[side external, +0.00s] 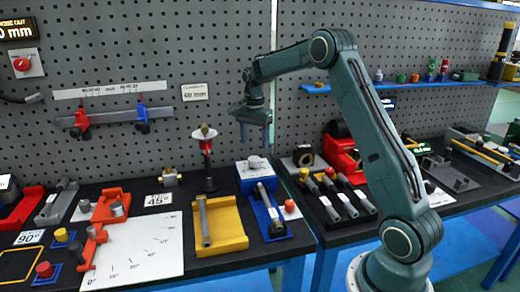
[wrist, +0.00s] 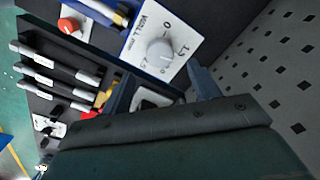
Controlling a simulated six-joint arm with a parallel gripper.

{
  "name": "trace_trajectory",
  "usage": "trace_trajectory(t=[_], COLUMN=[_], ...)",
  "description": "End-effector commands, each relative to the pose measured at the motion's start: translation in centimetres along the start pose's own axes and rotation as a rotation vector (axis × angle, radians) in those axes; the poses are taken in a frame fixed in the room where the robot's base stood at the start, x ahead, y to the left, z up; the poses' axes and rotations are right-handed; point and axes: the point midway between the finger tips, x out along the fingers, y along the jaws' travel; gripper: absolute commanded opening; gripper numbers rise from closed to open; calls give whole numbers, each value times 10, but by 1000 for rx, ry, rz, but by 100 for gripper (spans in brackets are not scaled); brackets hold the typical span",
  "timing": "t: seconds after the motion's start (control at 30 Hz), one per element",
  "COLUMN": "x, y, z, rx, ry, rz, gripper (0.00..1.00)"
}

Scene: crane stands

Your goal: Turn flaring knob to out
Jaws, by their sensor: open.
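A pale grey round knob (wrist: 160,52) sits on a white plate marked WALL mm with numbers around it, in the wrist view. In the side view this knob (side external: 257,162) is on top of a blue box with a white face (side external: 246,171). No label reading flaring or out is legible on it. A red knob (side external: 21,64) is on a white plate on the pegboard at far left, under a display partly reading OUT; its marks are too small to read. My gripper (side external: 254,122) is open and empty, pointing down above the pale knob, clear of it.
A yellow tray (side external: 219,227) and a blue tray (side external: 268,214) with tubes lie in front. A rack of cylinders (side external: 338,200) is to the right. The pegboard rises close behind.

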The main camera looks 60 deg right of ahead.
Motion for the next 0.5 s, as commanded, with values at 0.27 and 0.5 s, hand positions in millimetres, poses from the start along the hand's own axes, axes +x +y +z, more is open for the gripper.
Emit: trace_trajectory(t=[0.27,0.5], x=[42,62], y=[1,0], z=[0,0], rx=[0,0], ry=[-1,0], rz=[2,1], gripper=[61,61])
